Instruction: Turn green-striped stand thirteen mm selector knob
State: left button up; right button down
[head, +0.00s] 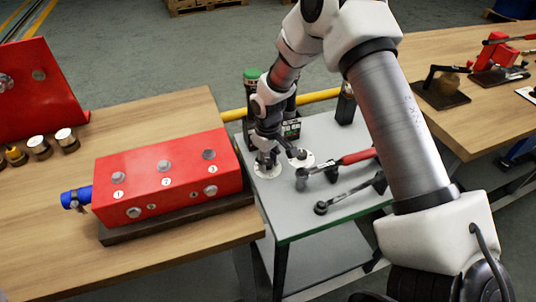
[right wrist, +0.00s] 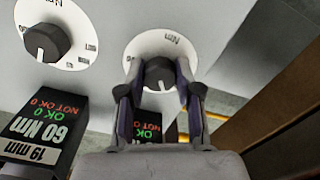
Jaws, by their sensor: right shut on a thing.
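My right gripper (head: 267,158) reaches down onto the left white dial (head: 267,171) of the grey-topped stand (head: 310,215), which has a green strip along its front edge. In the right wrist view the gripper (right wrist: 158,76) is shut on a black selector knob (right wrist: 158,72), one finger on each side, at the middle of a white dial (right wrist: 174,45). A display by this dial is mostly hidden by the gripper, so its size label cannot be read. A second black knob (right wrist: 46,42) stands free beside a display (right wrist: 42,135) reading 60 Nm, 19 mm. My left gripper is not in view.
A red-handled wrench (head: 340,163) and a black wrench (head: 350,194) lie on the stand right of the dials. A red numbered block (head: 165,180) stands on the wooden bench at left. A green-capped post (head: 252,75) rises behind the gripper.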

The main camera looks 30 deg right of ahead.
jog(key=n+p, duration=0.2)
jog(key=n, duration=0.2)
jog(key=shift+r+n, duration=0.1)
jog(key=shift+n, duration=0.2)
jog(key=n, duration=0.2)
jog(key=shift+n+p, duration=0.3)
jog(key=shift+n, duration=1.6)
jog(key=c, duration=0.8)
grip_release()
